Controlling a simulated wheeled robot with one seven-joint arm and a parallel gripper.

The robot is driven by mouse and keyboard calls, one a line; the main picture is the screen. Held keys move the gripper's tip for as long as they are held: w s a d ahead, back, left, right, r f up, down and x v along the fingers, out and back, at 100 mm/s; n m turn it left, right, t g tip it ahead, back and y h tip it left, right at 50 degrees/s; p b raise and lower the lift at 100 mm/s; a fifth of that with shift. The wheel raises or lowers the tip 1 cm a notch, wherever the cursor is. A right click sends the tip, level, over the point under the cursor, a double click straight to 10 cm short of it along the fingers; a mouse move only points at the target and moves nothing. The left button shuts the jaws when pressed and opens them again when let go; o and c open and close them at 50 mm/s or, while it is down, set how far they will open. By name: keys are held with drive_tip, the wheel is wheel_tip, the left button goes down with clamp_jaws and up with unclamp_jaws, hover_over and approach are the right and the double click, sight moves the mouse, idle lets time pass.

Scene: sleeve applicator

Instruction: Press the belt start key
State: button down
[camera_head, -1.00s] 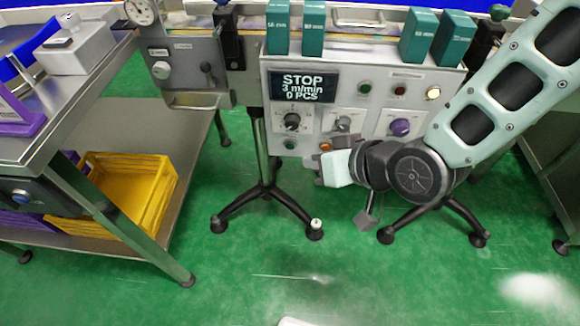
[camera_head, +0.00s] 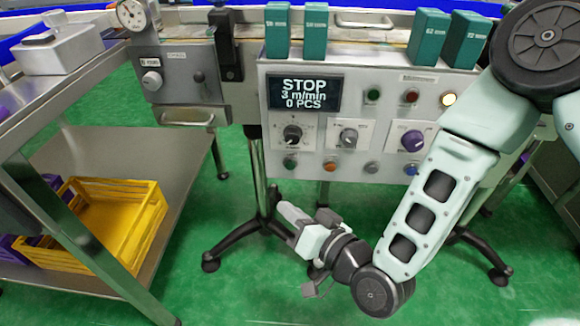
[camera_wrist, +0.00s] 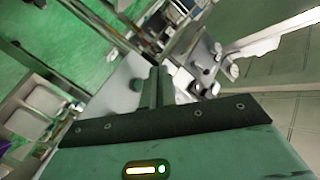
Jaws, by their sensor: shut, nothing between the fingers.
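The control panel (camera_head: 345,120) is pale grey, with a display (camera_head: 304,92) reading STOP, 3 m/min, 0 PCS. Its upper row has a green key (camera_head: 373,96), a red key (camera_head: 411,96) and a lit yellowish one (camera_head: 448,99). Its lower row has a green key (camera_head: 290,164), an orange-red key (camera_head: 330,165), a grey key (camera_head: 371,167) and a blue key (camera_head: 410,169). Labels are too small to show which is belt start. My gripper (camera_head: 284,211) is below the panel's lower left, apart from the keys. In the wrist view its fingers (camera_wrist: 156,88) are shut and empty.
Teal boxes (camera_head: 277,32) stand along the panel's top. A grey unit with a gauge (camera_head: 132,14) is left of the panel. A steel table (camera_head: 165,170) with a yellow crate (camera_head: 150,215) is at left. Stand legs (camera_head: 240,238) spread below the panel.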

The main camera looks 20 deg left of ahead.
drive_tip(key=w+a, duration=0.2)
drive_tip(key=w, duration=0.6)
drive_tip(key=shift+w, duration=0.15)
drive_tip(key=shift+w, duration=0.1)
idle(1.9)
drive_tip(key=shift+w, duration=0.3)
drive_tip(key=shift+w+a, duration=0.15)
drive_tip(key=shift+w, duration=0.25)
idle(0.6)
drive_tip(key=shift+s, duration=0.1)
drive_tip(key=shift+s+d, duration=0.2)
drive_tip(key=shift+s, duration=0.55)
drive_tip(key=s, duration=0.2)
drive_tip(key=s+d, duration=0.1)
drive_tip(key=s, duration=0.2)
drive_tip(key=shift+d, duration=0.1)
idle(0.3)
